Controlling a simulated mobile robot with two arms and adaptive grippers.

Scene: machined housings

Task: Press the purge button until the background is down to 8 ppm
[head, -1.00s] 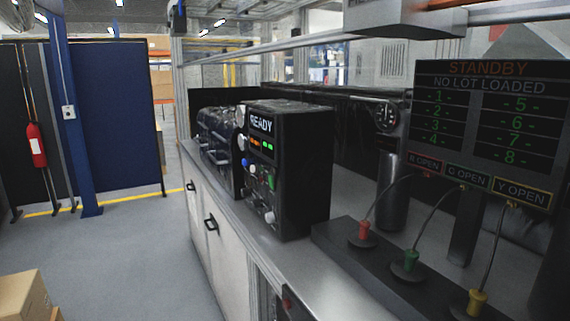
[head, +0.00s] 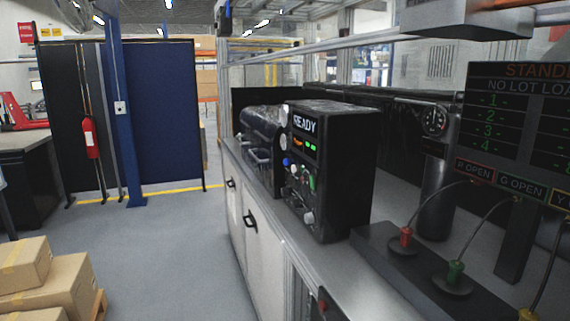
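A black instrument box (head: 345,165) stands on the long bench. I cannot tell which one is the purge button, and no ppm figure is legible. Neither of my grippers shows in the head view.
The bench (head: 262,215) runs along the right. Cardboard boxes (head: 55,285) sit lower left. The floor (head: 165,255) between is clear.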

